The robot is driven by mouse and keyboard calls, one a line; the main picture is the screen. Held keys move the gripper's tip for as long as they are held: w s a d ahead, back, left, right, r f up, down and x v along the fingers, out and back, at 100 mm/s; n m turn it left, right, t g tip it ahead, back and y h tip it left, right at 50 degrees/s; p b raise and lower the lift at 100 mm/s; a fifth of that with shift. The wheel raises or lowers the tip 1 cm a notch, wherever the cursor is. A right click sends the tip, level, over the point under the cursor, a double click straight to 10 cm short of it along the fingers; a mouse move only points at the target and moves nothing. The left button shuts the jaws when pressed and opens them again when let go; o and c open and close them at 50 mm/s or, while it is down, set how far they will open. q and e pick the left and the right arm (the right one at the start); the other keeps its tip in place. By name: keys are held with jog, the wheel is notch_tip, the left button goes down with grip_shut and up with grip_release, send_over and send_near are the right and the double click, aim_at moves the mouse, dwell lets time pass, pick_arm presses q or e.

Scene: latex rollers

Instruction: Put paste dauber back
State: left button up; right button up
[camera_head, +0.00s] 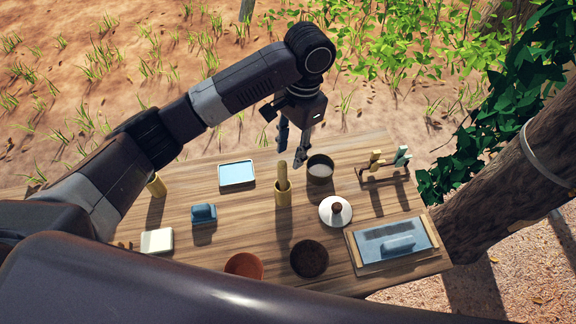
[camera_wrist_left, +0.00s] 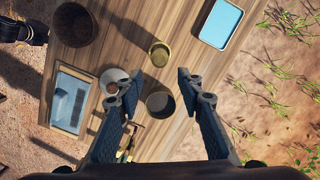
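A pale rounded wooden stick (camera_head: 282,172), which may be the paste dauber, stands upright in a small bamboo cup (camera_head: 283,195) near the middle of the table. The cup shows from above in the left wrist view (camera_wrist_left: 160,54). My left gripper (camera_head: 292,147) is above the table's far edge, behind the cup and the round metal pot (camera_head: 320,167). Its two fingers (camera_wrist_left: 156,88) are apart with nothing between them. The pot is just below the fingertip gap in the wrist picture (camera_wrist_left: 160,102). My right gripper does not clearly show.
A small rack (camera_head: 383,177) with upright handled tools stands at the right. A pale-blue tray (camera_head: 237,173) and a blue block (camera_head: 204,213) lie left of the cup.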

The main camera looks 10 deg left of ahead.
pick_arm(q)
jog(key=shift+w+r, duration=0.1)
jog(key=shift+r, duration=1.15)
